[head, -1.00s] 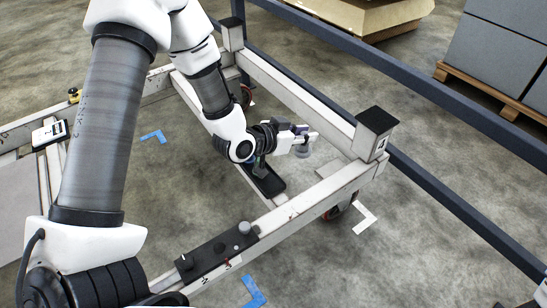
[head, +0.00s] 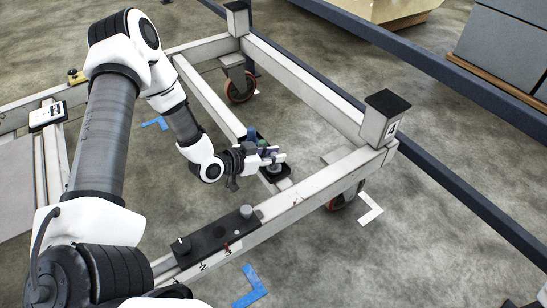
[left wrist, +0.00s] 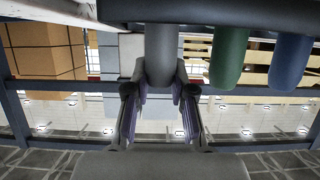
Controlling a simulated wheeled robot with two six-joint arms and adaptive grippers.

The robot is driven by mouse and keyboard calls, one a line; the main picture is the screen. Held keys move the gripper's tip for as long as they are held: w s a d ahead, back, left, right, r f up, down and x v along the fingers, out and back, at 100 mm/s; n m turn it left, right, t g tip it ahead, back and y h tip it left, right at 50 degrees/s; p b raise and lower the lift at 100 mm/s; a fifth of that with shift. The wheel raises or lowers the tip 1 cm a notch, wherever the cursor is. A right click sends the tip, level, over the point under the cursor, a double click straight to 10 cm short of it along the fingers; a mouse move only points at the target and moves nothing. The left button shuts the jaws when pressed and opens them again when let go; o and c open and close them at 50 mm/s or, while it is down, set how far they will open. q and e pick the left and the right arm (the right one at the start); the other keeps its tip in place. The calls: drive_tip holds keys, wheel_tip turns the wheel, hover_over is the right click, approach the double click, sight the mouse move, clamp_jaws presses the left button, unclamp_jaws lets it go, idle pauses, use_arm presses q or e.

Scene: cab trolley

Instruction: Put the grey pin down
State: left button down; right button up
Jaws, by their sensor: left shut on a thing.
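My left gripper (head: 279,157) is shut on the grey pin (head: 273,168), over the near end of a black holder (head: 282,178) on the trolley's inner beam. In the left wrist view the grey pin (left wrist: 160,55) is between the two fingers (left wrist: 160,105), upside down in the picture. It lines up with a green pin (left wrist: 228,55) and a blue pin (left wrist: 290,60) along the dark holder (left wrist: 200,12). Its end meets or nearly meets the holder; I cannot tell whether it is seated. The green pin (head: 262,143) and blue pin (head: 251,134) stand behind the gripper.
A black block (head: 215,238) with a grey knob (head: 246,211) and a black knob (head: 181,245) sits on the front rail. A corner post (head: 382,120) rises to the right. A yellow-based button (head: 76,76) and a small white device (head: 47,115) are at left.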

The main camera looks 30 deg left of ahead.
use_arm(q)
drive_tip(key=c, duration=1)
unclamp_jaws()
drive_tip(key=shift+s+a+r, duration=0.1)
drive_tip(key=shift+s+r, duration=0.1)
drive_tip(key=shift+r, duration=0.05)
drive_tip(key=p+v, duration=0.8)
drive_tip(key=v, duration=0.3)
drive_tip(key=shift+s, duration=0.3)
